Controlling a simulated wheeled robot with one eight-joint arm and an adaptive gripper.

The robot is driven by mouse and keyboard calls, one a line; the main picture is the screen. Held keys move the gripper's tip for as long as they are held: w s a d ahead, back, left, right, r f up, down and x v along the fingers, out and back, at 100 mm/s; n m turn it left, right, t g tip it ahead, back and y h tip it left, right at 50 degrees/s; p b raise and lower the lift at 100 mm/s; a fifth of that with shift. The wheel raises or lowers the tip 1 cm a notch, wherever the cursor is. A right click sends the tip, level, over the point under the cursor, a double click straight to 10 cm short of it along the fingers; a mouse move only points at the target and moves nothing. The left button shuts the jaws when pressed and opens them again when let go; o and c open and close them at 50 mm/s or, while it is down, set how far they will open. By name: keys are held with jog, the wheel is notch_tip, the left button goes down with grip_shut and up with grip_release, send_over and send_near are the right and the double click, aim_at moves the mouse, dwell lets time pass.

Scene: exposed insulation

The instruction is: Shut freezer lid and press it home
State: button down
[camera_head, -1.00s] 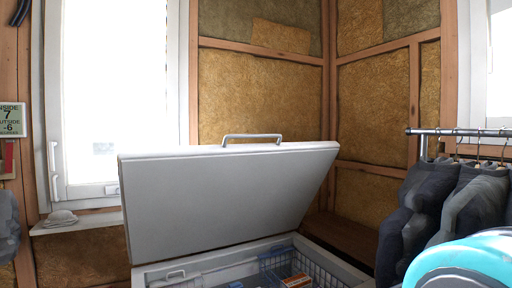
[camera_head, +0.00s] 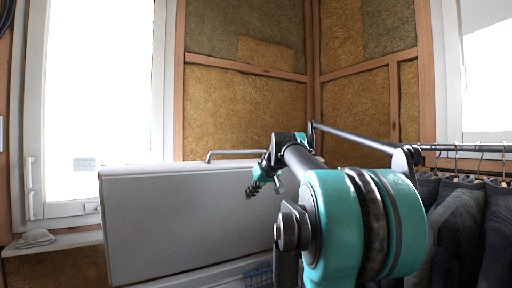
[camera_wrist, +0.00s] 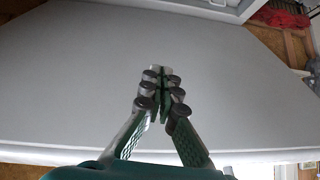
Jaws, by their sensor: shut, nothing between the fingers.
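The freezer lid (camera_head: 180,222) is a pale grey panel standing raised and tilted back, with a bar handle (camera_head: 236,152) along its top edge. The freezer body (camera_head: 215,276) shows only as a strip below it, with a bit of blue wire basket (camera_head: 259,275); the rest is hidden by the lid and my arm. My gripper (camera_head: 252,192) is shut and empty, in front of the lid's upper right part, below the handle. In the wrist view the closed fingers (camera_wrist: 161,72) point over the lid's wide grey face (camera_wrist: 80,85). I cannot tell whether they touch it.
A clothes rail (camera_head: 465,147) with dark garments (camera_head: 465,215) stands at the right, close to my arm. A window (camera_head: 95,100) with a sill (camera_head: 60,241) is at the left. Insulated walls (camera_head: 245,110) close off the back.

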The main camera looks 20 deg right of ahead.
jog(key=shift+t, duration=0.9)
jog(key=d+r, duration=0.1)
jog(key=r, duration=0.4)
jog(key=w+d+r, duration=0.1)
jog(key=r, duration=0.4)
jog(key=w+d+r, duration=0.1)
jog(key=r, duration=0.4)
jog(key=shift+d+r, duration=0.25)
jog(key=shift+r, duration=0.05)
notch_tip(320, 180, up, 10)
jog(key=d+t, duration=0.2)
send_over(256, 151)
jog(key=w, duration=0.3)
jog(key=shift+n, duration=0.3)
jog(key=f, duration=0.4)
jog(key=shift+s+a+f, duration=0.2)
jog(key=shift+a+f, duration=0.1)
jog(key=shift+f, duration=0.05)
jog(key=shift+w+f, duration=0.1)
jog(key=shift+f, duration=0.25)
jog(key=shift+s+d+f, duration=0.2)
jog(key=shift+s+f, duration=0.4)
jog(key=shift+s, duration=0.05)
jog(key=shift+s+d+f, duration=0.15)
jog(key=shift+s+f, duration=0.4)
jog(key=shift+s, duration=0.1)
